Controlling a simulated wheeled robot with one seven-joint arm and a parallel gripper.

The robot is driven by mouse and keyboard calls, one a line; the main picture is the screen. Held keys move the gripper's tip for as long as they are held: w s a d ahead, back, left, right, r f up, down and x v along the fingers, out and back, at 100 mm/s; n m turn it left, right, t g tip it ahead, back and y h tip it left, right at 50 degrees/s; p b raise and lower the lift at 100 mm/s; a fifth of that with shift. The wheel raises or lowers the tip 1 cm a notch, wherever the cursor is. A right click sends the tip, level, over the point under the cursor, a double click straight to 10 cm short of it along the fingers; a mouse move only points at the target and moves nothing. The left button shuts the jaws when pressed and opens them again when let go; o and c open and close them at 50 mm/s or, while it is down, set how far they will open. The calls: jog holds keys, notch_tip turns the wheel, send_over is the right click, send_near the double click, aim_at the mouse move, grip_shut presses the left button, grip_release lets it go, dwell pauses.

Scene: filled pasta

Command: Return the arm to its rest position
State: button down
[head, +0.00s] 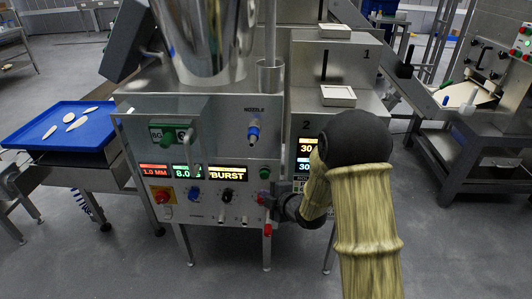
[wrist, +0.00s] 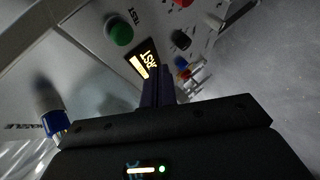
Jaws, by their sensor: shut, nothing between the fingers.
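My arm, in a tan ribbed sleeve with a black elbow, reaches in from the lower right of the head view. My gripper (head: 272,190) is in front of the right side of the machine's control panel (head: 212,148), partly hidden by its own wrist. In the wrist view my gripper (wrist: 158,88) shows its dark fingers together, with nothing between them. They point at the panel near the lit BURST display (wrist: 143,66) and the green TEST button (wrist: 118,31). I cannot tell whether the fingertips touch the panel.
A blue tray (head: 40,143) with several pale pieces stands at left. A steel hopper (head: 205,40) tops the machine. A blue-tipped nozzle fitting (head: 253,132) is above the gripper. White trays (head: 338,96) sit on the steps at right. Grey floor (head: 460,255) is open at lower right.

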jog(key=s+d+r+m+g+h, duration=0.25)
jog(key=s+d+m+h, duration=0.45)
jog(key=d+m, duration=0.45)
jog(key=s+d+r+m+g+h, duration=0.1)
jog(key=s+d+m+g, duration=0.3)
jog(key=s, duration=0.5)
jog(key=s+d+r+m+g, duration=0.1)
jog(key=s+r+m, duration=0.1)
jog(key=s+m, duration=0.6)
notch_tip(320, 180, up, 25)
jog(key=s+n+p, duration=0.1)
jog(key=p, duration=2.5)
jog(key=shift+d+r+n, duration=0.15)
jog(key=shift+r+n, duration=0.05)
jog(key=shift+n, duration=0.15)
jog(key=shift+w, duration=0.15)
dwell(0.8)
